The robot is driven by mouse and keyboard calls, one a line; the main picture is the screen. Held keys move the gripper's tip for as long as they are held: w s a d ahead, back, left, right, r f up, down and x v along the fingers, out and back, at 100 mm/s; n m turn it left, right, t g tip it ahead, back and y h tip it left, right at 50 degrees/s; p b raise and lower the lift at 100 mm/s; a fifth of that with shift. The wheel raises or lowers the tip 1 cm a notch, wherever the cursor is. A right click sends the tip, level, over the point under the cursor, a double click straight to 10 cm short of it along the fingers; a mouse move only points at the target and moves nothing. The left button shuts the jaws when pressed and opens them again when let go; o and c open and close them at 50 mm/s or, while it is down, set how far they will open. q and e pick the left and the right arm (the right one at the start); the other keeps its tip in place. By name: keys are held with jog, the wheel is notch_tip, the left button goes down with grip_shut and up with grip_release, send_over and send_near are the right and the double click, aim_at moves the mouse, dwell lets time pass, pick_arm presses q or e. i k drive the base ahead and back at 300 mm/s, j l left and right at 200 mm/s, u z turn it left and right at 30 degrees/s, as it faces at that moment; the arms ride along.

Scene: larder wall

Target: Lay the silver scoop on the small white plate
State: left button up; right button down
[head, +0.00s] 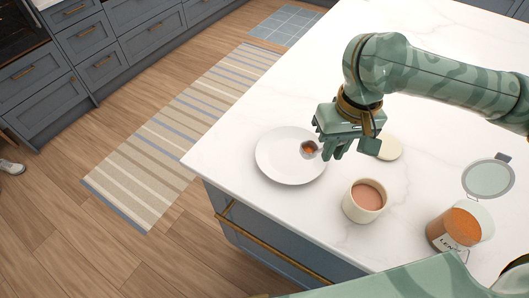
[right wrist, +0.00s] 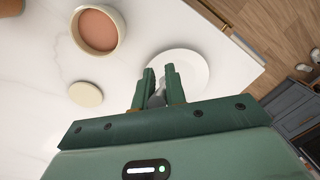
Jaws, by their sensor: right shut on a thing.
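The small white plate (head: 279,166) lies on the white worktop near its left edge, and it also shows in the right wrist view (right wrist: 190,62). My right gripper (head: 337,150) is shut on the silver scoop (head: 309,148), just right of the plate. The scoop's small bowl hangs over the plate's right part with something orange-red in it. I cannot tell if it touches the plate. In the right wrist view the scoop (right wrist: 157,99) shows between the fingertips (right wrist: 160,88), with most of it hidden. My left gripper is not in view.
A cream pot (head: 361,207) with pinkish-brown contents stands in front of the plate. The worktop edge runs close left of the plate.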

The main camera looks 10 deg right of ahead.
aim_at(283, 151)
jog(key=k+l+u, duration=0.1)
jog(key=l+u, duration=0.15)
jog(key=u, duration=0.2)
jog(key=k+l+u, duration=0.15)
jog(key=u, duration=0.35)
jog(key=k+l+u, duration=0.2)
jog(key=u, duration=0.25)
jog(key=k+l, duration=0.1)
